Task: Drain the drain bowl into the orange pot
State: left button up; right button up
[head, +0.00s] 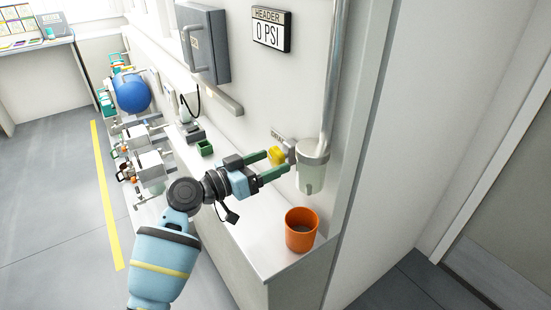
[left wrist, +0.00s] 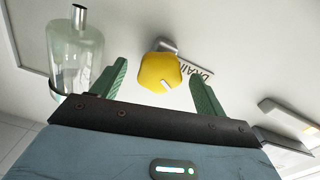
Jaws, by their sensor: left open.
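The drain bowl (head: 311,172) is a clear, whitish cup under a vertical pipe on the wall; it also shows at the left of the left wrist view (left wrist: 78,52). A yellow drain knob (head: 276,155) sits beside it, near a label reading DRAIN. The orange pot (head: 301,230) stands upright on the ledge below the bowl. My left gripper (head: 272,165) is open, its green fingers on either side of the knob in the head view. In the left wrist view the knob (left wrist: 159,72) lies between the fingertips, with gaps on both sides. My right gripper is not in view.
A gauge sign (head: 271,29) reads HEADER 0 PSI. A grey wall box (head: 204,44) with a handle hangs to its left. A blue tank (head: 132,92) and valve units stand farther left. The ledge ends right of the pot.

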pick_arm(q)
jog(key=shift+x, duration=1.25)
